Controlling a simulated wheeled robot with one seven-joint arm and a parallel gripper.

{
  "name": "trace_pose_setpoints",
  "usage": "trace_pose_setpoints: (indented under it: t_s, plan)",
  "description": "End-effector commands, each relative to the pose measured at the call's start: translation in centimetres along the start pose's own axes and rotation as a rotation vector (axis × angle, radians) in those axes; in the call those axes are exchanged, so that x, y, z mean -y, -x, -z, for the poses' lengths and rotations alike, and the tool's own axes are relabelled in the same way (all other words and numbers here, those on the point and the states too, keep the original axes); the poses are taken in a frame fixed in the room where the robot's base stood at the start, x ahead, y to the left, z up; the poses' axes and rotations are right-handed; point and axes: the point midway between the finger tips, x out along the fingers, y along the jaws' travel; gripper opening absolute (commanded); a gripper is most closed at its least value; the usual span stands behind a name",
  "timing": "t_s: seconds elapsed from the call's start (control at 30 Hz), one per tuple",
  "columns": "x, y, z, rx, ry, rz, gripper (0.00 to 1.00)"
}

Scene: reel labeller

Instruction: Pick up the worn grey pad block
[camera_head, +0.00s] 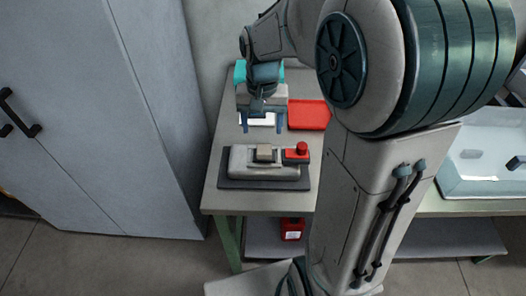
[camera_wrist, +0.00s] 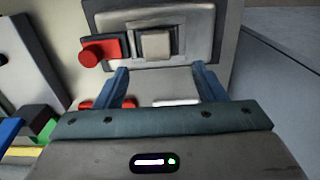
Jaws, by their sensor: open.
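A small grey-beige block, apparently the worn pad block (camera_head: 264,152), sits on top of the pale labeller (camera_head: 240,160), left of its red button. In the wrist view the block (camera_wrist: 156,44) is near the top middle, beyond my fingertips. My gripper (camera_head: 262,128) is open and empty, its two blue fingers pointing down behind the labeller. In the wrist view the gripper (camera_wrist: 160,72) has a wide gap between the fingers, with the block roughly in line with that gap and apart from them.
The red button (camera_head: 302,148) stands on the labeller's right end, beside the block. A red tray (camera_head: 309,114) and a white item (camera_head: 260,119) lie behind the labeller. A tall grey cabinet (camera_head: 100,110) is at left. A clear bin (camera_head: 485,180) is at right.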

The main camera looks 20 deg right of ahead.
Motion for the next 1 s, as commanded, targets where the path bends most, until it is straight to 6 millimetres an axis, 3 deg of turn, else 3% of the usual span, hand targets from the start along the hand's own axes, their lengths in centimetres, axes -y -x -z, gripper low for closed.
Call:
trace_pose_setpoints:
  t_s: [0.1,0.33,0.6,0.9,1.0]
  plan:
    - [0.0,-1.7,0.0,0.003,0.001,-0.001,0.64]
    - [-0.2,-3.3,-0.1,0.003,0.001,-0.001,0.64]
    - [-0.5,-7.1,-0.1,0.003,0.001,-0.001,0.64]
    - [-0.5,-7.7,-0.1,-0.002,0.0,0.0,0.64]
    - [-0.6,-7.7,-0.1,-0.001,0.0,0.0,0.39]
